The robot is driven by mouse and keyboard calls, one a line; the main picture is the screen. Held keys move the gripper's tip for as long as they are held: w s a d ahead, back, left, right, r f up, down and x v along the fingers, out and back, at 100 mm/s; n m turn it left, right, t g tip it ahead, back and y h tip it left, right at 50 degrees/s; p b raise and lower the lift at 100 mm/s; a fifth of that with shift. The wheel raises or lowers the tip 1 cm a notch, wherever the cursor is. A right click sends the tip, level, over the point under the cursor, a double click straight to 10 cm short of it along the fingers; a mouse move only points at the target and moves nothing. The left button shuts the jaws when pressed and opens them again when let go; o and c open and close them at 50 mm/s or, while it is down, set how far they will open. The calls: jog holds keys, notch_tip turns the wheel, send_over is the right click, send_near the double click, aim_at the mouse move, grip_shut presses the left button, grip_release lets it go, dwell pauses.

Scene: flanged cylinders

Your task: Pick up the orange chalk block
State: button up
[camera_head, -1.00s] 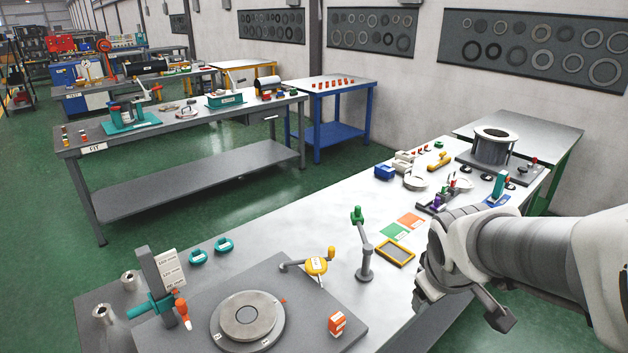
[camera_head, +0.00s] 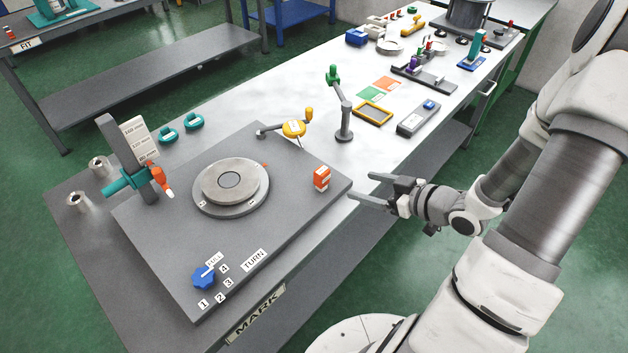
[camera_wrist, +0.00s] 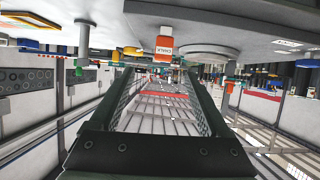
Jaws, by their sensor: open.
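The orange chalk block (camera_head: 321,178) stands upright on the dark grey plate (camera_head: 290,215), near its right corner. It has a pale label and a paler band at the top. My gripper (camera_head: 360,187) is open and empty, just right of the block, with its two fingers pointing toward it and a gap between. In the wrist view the scene looks upside down, and the block (camera_wrist: 164,45) shows just beyond and above the open fingertips (camera_wrist: 158,75), roughly centred between them. Nothing hides the block.
A round metal turntable (camera_head: 231,183) sits left of the block. A yellow-headed crank (camera_head: 293,129) and a green-topped post (camera_head: 344,115) stand behind it. A blue knob (camera_head: 204,277) is at the plate's front. The bench edge passes below my gripper.

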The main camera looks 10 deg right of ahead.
aim_at(314, 173)
jog(key=x, duration=1.1)
jog(key=a+x, duration=0.1)
jog(key=x, duration=0.5)
jog(key=shift+r, duration=0.25)
grip_shut()
